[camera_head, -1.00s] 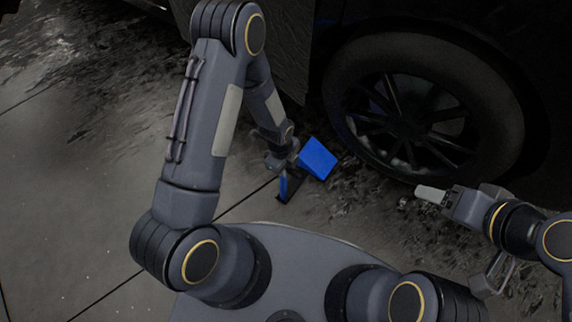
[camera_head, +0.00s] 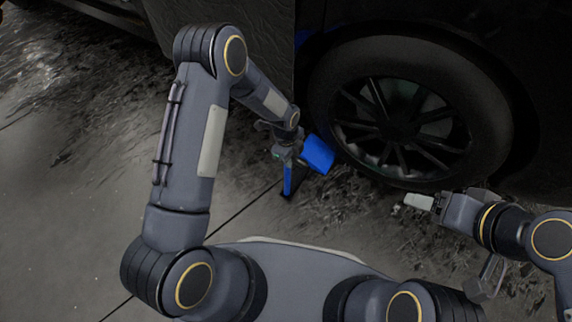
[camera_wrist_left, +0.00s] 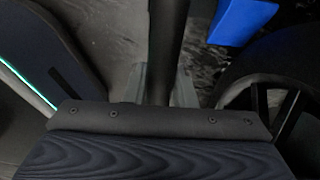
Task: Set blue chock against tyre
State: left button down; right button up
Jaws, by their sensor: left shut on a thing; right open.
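The blue chock (camera_head: 318,154) is held off to the right of my left gripper (camera_head: 285,153), at the lower left of the tyre (camera_head: 490,120). My left gripper is shut, apparently on a dark bar (camera_wrist_left: 166,50) that stands between its fingers in the left wrist view. The chock also shows at the top of that view (camera_wrist_left: 242,20), above the tyre (camera_wrist_left: 240,85). In the head view the chock overlaps or nearly meets the tyre's edge; I cannot tell if they touch. My right gripper (camera_head: 418,202) is open and empty below the wheel.
A blue upright strip (camera_head: 287,179) with a dark foot shows below my left gripper; I cannot tell what it belongs to. The dark car body (camera_head: 225,40) rises behind my left arm. The wet, streaked floor (camera_head: 60,170) is clear at the left.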

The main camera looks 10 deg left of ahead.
pick_arm(q)
jog(key=w+d+b, duration=0.3)
jog(key=w+b, duration=0.1)
jog(key=w, duration=0.6)
jog(key=shift+w+d+r, duration=0.15)
jog(key=shift+w+d, duration=0.2)
jog(key=shift+d, duration=0.05)
jog(key=shift+f+b, duration=0.45)
jog(key=shift+b, duration=0.15)
jog(key=c, duration=1.3)
grip_release()
jog(key=shift+o, duration=0.9)
notch_tip(320, 180, up, 8)
jog(key=a+p, duration=0.1)
jog(key=p, duration=0.2)
